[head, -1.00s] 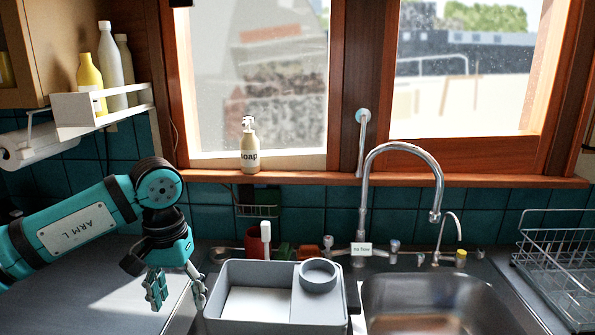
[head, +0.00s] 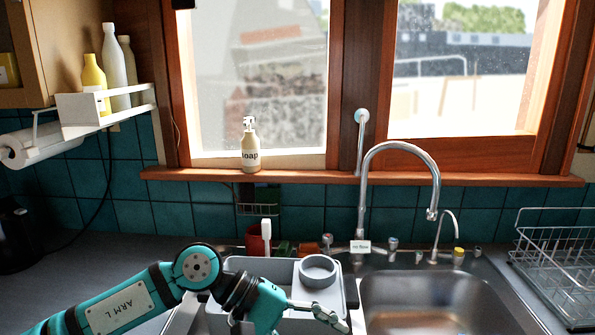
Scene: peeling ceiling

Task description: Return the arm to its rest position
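My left arm, teal with a label reading "ARM L", comes in low from the bottom left. Its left gripper (head: 318,311) is in front of the grey tub (head: 352,291), near the bottom edge of the picture. One finger points right across the tub's front. The rest of the gripper is hidden or cut off, so its opening does not show. I see nothing held in it. My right arm and gripper are not in view.
A steel sink (head: 425,300) with a tall faucet (head: 432,190) lies right of the tub. A wire dish rack (head: 560,260) stands at the far right. A soap bottle (head: 250,155) stands on the windowsill. The counter at left (head: 110,262) is mostly clear.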

